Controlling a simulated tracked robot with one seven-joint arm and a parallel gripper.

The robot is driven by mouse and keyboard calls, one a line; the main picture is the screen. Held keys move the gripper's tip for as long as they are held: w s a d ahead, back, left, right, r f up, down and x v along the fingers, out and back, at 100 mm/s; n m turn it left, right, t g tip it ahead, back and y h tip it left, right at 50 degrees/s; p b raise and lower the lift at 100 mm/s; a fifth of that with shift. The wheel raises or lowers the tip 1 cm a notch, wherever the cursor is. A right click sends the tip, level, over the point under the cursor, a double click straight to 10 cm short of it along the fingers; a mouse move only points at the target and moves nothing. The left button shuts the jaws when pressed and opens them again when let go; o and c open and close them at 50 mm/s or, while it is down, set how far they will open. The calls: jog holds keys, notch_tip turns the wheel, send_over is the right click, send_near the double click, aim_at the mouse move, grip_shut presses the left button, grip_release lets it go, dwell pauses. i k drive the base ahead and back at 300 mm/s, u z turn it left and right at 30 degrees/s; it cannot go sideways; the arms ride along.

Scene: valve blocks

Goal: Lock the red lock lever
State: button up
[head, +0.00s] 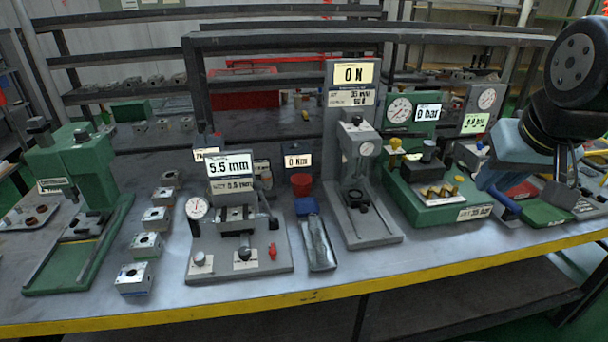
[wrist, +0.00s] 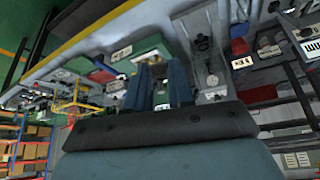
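The red lock lever (head: 272,251) is a small red piece at the front right of the grey gauge fixture (head: 215,262), whose display (head: 230,163) reads 5.5 mm. A round dial and a clamp spindle sit on this fixture. My gripper (head: 534,202) hangs at the right of the head view, far to the right of the lever, above the bench near the green tray. In the wrist view its two blue-grey fingers (wrist: 160,85) are apart with nothing held. The lever cannot be made out in the wrist view.
A grey press (head: 375,235) reading 0 N and a green pressure station (head: 440,210) stand between the fixture and my gripper. A blue-topped grey tool (head: 318,240) lies beside the fixture. Valve blocks (head: 133,279) line its left. The yellow bench edge (head: 320,296) runs in front.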

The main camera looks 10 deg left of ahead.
aim_at(272, 252)
jog(key=u, duration=1)
jog(key=k, duration=0.65)
jog(key=u, duration=0.25)
jog(key=i, duration=0.5)
jog(key=z, duration=0.05)
